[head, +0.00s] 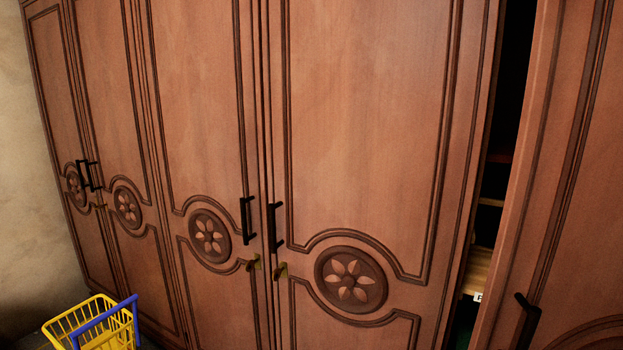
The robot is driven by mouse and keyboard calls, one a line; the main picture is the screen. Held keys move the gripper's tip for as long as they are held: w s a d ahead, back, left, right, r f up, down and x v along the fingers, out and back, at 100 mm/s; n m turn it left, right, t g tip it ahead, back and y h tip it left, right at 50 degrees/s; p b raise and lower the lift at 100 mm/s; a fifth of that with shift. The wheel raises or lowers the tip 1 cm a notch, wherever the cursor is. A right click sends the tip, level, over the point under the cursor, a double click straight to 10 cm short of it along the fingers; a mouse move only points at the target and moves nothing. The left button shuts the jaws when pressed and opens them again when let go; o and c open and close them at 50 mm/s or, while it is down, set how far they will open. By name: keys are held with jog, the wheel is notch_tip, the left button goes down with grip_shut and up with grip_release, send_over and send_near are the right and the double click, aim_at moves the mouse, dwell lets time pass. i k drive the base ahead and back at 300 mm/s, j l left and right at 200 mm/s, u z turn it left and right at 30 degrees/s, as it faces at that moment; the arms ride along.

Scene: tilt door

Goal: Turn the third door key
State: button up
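A tall brown wooden wardrobe with several carved doors fills the head view. The third door from the left (198,120) is shut and has a black bar handle (247,220) near its right edge. A small brass-coloured key (252,263) sticks out below that handle. A second key (281,271) sits close by on the neighbouring door (370,120), below its black handle (274,227). Another small key (100,207) shows farther left, below the far handles. My gripper is not in view, and nothing touches the keys.
The rightmost door (560,170) stands ajar, with a dark gap and light wooden shelves (478,270) behind it. Its black handle (527,320) is at the lower right. A yellow basket with a blue handle (95,322) stands at the lower left, near a beige wall (30,200).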

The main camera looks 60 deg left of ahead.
aim_at(248, 267)
jog(key=u, duration=2.15)
